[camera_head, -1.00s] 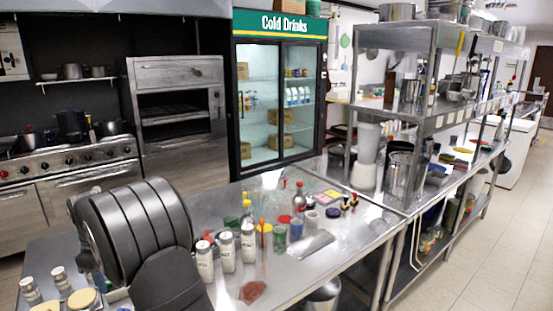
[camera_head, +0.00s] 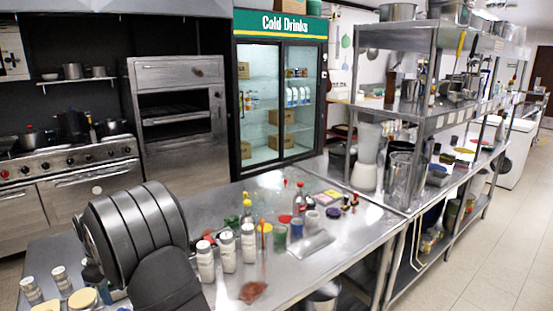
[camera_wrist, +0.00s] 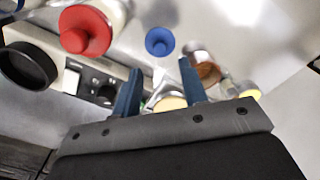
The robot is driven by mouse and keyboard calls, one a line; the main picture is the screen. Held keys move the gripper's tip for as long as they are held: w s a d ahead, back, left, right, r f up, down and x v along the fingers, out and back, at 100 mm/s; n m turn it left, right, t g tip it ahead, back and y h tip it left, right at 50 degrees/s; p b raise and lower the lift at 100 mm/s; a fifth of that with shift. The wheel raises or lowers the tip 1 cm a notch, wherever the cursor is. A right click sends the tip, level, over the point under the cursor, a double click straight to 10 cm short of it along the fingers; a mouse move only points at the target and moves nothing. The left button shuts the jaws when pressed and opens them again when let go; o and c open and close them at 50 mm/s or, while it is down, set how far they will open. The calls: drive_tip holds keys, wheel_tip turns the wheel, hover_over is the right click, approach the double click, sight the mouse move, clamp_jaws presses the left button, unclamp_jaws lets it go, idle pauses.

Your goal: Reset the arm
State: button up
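My gripper (camera_wrist: 160,85) shows in the wrist view with its two blue fingers apart. It is open, and I see nothing held between them. A pale yellow round top (camera_wrist: 170,104) shows beyond the fingers; its distance is unclear. In the head view my dark arm fills the lower left, over the near end of the steel counter (camera_head: 350,240), and the fingers cannot be made out there.
White-labelled shakers (camera_head: 227,251) stand on the counter right of my arm, with a red-capped bottle (camera_head: 299,197) farther back. More jars (camera_head: 61,281) stand at the lower left. The wrist view shows a red-capped container (camera_wrist: 86,31) and a blue round item (camera_wrist: 159,41) nearby.

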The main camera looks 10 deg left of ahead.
drive_tip(key=w+d+r, duration=0.6)
drive_tip(key=w+d, duration=0.1)
drive_tip(key=d, duration=0.5)
drive_tip(key=w+d+r, duration=0.5)
drive_tip(key=w+d, duration=0.2)
drive_tip(key=d, duration=0.5)
drive_tip(key=s+a+f, duration=0.1)
drive_tip(key=a+f, duration=0.7)
drive_tip(key=a, duration=0.3)
drive_tip(key=shift+s+a+f, duration=0.3)
drive_tip(key=shift+a+f, duration=0.05)
